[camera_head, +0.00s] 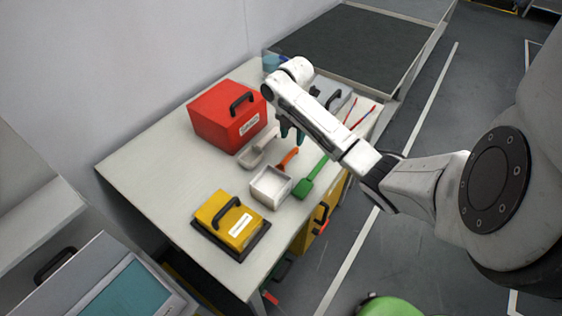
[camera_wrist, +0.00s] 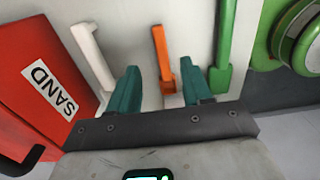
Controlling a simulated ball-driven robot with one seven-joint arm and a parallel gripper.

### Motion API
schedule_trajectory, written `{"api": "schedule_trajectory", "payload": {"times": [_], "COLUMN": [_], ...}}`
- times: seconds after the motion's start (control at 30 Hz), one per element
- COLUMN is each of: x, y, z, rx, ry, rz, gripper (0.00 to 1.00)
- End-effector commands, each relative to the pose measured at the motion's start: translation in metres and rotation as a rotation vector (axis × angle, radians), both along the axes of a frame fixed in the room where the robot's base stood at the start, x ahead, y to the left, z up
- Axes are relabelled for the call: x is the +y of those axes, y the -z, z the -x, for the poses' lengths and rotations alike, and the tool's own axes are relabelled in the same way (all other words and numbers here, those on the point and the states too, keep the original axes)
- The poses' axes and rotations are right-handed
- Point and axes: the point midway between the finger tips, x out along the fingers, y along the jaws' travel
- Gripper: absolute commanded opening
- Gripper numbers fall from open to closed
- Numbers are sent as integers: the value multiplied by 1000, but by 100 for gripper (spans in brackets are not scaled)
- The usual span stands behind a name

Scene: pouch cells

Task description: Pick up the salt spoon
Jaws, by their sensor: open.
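No tool shows a readable salt label, so I cannot tell which is the salt spoon. A white scoop (camera_head: 257,151) lies beside the red box; its pale handle shows in the wrist view (camera_wrist: 92,52). An orange-handled tool (camera_head: 288,158) lies beside a white square tub (camera_head: 270,187); it also shows in the wrist view (camera_wrist: 162,50). A green scoop (camera_head: 311,180) lies near the table's front edge, and also shows in the wrist view (camera_wrist: 224,45). My gripper (camera_head: 291,132) is open and empty above the tools. In the wrist view its teal fingers (camera_wrist: 162,88) flank the orange tool.
The red box (camera_head: 225,117) reads SAND in the wrist view. A yellow box (camera_head: 228,218) sits on a dark base at the near end. Thin red-tipped sticks (camera_head: 361,112) and a grey case (camera_head: 331,92) lie at the far end. The table's left side (camera_head: 150,165) is clear.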

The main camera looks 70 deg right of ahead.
Motion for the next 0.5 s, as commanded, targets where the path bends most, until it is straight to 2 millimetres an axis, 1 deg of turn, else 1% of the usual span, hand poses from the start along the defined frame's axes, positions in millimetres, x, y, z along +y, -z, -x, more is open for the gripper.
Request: {"api": "schedule_trajectory", "payload": {"times": [0.03, 0.1, 0.37, 0.5], "x": [0, 0, 0, -1], "y": [8, 16, 34, 54], "z": [0, 0, 1, 4], "rx": [2, 1, 2, 2], "ry": [1, 0, 1, 3], "rz": [-1, -1, 0, 1], "gripper": [49, 49, 49, 49]}}
